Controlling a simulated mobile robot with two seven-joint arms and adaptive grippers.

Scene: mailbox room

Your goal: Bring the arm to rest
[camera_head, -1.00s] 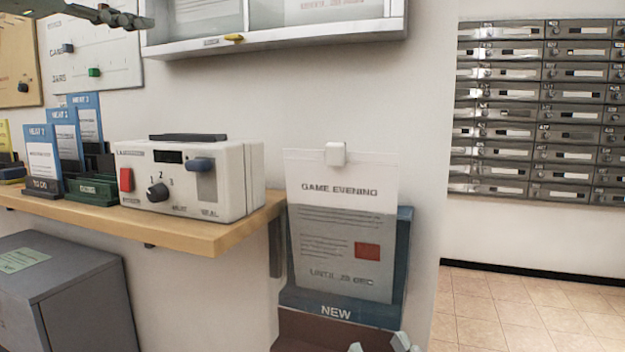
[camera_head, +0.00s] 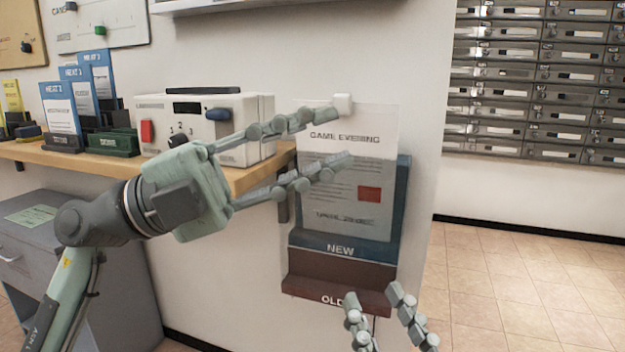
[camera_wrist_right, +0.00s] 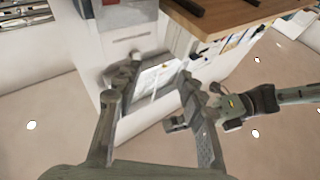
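My left gripper (camera_head: 340,134) is open, with its two fingers apart in front of the upper part of the "GAME EVENING" sheet (camera_head: 318,215). I see nothing between its fingers; whether they touch the sheet I cannot tell. My right gripper (camera_head: 373,294) is open and empty at the bottom of the head view, in front of the brown "OLD" pocket (camera_head: 312,290). Its spread fingers (camera_wrist_right: 156,80) also show in the right wrist view.
A wooden shelf (camera_head: 235,181) holds a white sealing machine (camera_head: 245,108) and blue "HEAT" cards, partly behind my left arm. A grey cabinet (camera_head: 30,220) stands below. Metal mailboxes (camera_head: 540,90) line the right wall; the tiled floor (camera_head: 530,290) there is clear.

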